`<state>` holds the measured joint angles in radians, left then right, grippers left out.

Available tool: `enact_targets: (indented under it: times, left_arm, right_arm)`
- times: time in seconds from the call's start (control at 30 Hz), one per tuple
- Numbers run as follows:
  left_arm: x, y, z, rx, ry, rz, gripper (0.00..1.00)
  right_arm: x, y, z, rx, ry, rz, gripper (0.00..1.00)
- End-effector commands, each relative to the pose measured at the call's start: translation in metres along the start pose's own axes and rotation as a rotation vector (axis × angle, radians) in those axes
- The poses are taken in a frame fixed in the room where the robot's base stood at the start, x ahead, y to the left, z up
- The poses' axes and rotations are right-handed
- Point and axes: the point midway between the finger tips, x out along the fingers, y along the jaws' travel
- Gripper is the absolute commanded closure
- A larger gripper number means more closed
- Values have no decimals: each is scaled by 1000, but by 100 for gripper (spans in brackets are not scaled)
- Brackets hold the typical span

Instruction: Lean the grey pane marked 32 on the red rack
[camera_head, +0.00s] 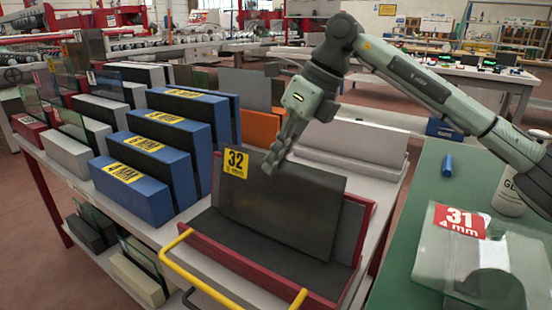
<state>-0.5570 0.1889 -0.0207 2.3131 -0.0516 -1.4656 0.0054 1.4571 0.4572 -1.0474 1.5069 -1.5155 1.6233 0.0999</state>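My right gripper (271,163) comes down from above to the pane's top edge, just right of the label. Its fingers are close together at that edge, one in front of the pane; the far finger is mostly hidden. It appears shut on the pane. My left gripper is out of view.
Blue racks (132,193) with yellow labels stand left of the red rack. A yellow handle (212,274) juts out in front. At right, a green table (412,215) holds a clear pane (470,262) labelled 31, a blue cylinder (447,165) and a white bottle (507,198).

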Motion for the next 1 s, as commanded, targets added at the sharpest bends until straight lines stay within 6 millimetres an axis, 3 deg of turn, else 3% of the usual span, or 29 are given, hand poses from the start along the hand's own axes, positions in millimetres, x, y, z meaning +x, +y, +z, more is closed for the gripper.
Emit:
enact_targets:
  times: [0.3, 0.53, 0.83, 1.0]
  left_arm:
    - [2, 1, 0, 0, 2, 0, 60]
    - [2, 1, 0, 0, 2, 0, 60]
    - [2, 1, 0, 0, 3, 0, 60]
    - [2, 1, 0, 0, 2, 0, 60]
  right_arm:
    - [2, -1, -1, -1, -3, 0, 100]
    - [2, -1, -1, 0, -2, -1, 71]
    - [4, -2, -2, 2, 3, -1, 71]
    - [-13, -2, -2, 1, -1, -3, 71]
